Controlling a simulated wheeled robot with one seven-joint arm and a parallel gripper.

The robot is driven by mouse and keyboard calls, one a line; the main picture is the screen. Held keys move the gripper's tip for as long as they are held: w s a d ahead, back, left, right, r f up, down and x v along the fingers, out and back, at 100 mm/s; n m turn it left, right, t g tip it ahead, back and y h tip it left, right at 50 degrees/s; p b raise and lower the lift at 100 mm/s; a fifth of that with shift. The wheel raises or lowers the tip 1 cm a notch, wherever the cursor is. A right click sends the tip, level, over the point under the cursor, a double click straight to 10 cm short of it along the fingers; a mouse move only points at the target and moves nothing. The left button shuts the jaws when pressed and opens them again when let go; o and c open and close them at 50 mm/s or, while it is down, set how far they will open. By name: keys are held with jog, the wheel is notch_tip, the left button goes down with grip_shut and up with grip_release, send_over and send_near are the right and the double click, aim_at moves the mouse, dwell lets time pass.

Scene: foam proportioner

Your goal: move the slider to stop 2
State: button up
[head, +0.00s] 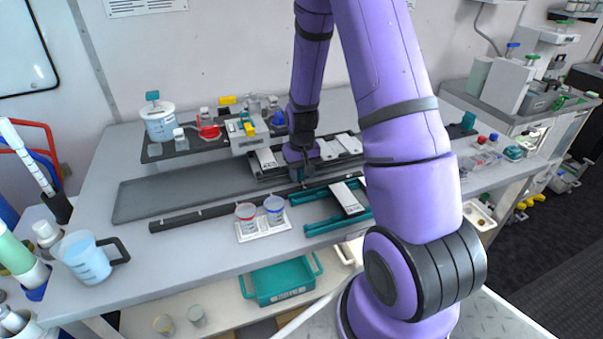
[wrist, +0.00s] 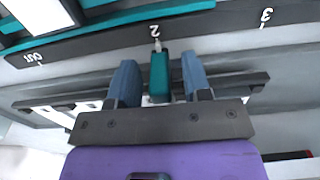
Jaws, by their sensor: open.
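The slider is a teal block (wrist: 160,78) with a pale pointer at its tip, seen in the wrist view. Its pointer is at the white mark 2 on the dark scale rail (wrist: 210,29). The marks OUT and 3 show to the left and right. My gripper (wrist: 158,84) is open, with one blue finger on each side of the slider. Narrow gaps show between fingers and slider, so they look apart from it. In the head view a bit of teal (head: 298,174) shows below my wrist, and my arm hides much of that area.
In the head view, a white tray (head: 262,232) with two cups stands in front of the rail (head: 190,217). A teal frame (head: 320,226) lies to its right.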

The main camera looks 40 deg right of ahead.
notch_tip(320, 180, up, 10)
jog(key=shift+r, duration=0.2)
dwell(0.7)
jog(key=shift+a+r, duration=0.1)
jog(key=s+a+r+n+t, duration=0.1)
jog(key=s+a+r, duration=0.3)
jog(key=r, duration=0.4)
jog(key=s+a+r+n+t, duration=0.15)
jog(key=s+a+r, duration=0.25)
jog(key=r, duration=0.4)
jog(key=s+a+r+t, duration=0.1)
jog(key=s+a+r, duration=0.1)
jog(key=s, duration=0.3)
jog(key=s+a+r, duration=0.2)
jog(key=s+r, duration=0.1)
jog(key=s, duration=0.2)
jog(key=s+a+r+n+t, duration=0.1)
jog(key=s+a+r, duration=0.1)
jog(key=s, duration=0.3)
jog(key=shift+a+r+t, duration=0.15)
jog(key=shift+r+t, duration=0.2)
jog(key=shift+r, duration=0.4)
